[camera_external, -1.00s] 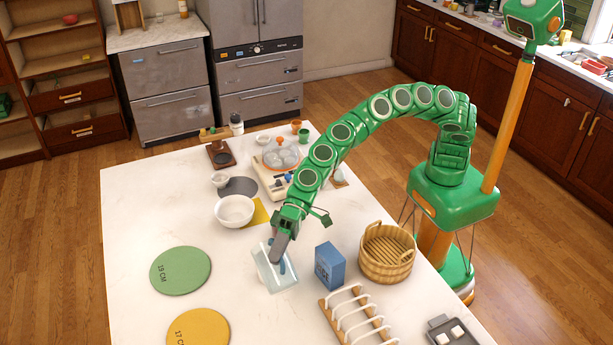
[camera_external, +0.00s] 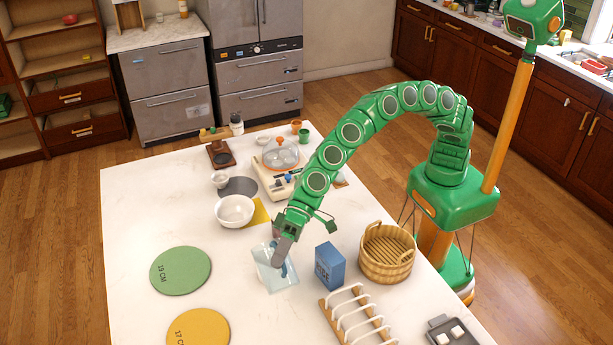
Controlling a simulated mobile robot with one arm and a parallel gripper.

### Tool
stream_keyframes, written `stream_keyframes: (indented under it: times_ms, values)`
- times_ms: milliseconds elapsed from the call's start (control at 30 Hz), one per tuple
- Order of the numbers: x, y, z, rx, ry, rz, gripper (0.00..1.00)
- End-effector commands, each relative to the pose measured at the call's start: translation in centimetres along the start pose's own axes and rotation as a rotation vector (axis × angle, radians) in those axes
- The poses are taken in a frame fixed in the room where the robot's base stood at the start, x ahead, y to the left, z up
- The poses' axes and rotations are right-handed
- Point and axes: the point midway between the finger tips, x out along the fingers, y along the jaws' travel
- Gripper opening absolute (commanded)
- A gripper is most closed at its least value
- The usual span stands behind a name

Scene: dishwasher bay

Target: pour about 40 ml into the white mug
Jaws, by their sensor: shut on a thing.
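My gripper (camera_external: 283,262) is shut on a clear, pale-blue container (camera_external: 266,276), over the middle of the table. The container looks tilted; any liquid inside is too unclear to see. Blue parts show at the grip. Whether its base touches the table cannot be told. A small white cup (camera_external: 219,181) stands further back on the left, beside a grey disc, and may be the white mug; a handle is not clear. A larger white bowl (camera_external: 234,211) stands in front of it, up and left of my gripper. No stream of liquid shows.
A blue box (camera_external: 329,265) and a wooden basket (camera_external: 387,253) stand right of my gripper. A white-pronged rack (camera_external: 358,318) lies in front. A scale-like appliance (camera_external: 276,180) stands behind. Green (camera_external: 181,271) and yellow (camera_external: 198,332) discs lie left, with bare table between.

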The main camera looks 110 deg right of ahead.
Motion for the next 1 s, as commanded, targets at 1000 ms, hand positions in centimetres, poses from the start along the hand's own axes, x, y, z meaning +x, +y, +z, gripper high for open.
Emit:
stream_keyframes:
  times_ms: [1000]
  values:
    - [0.7,-1.3,1.0,-0.127,0.028,0.122,0.00]
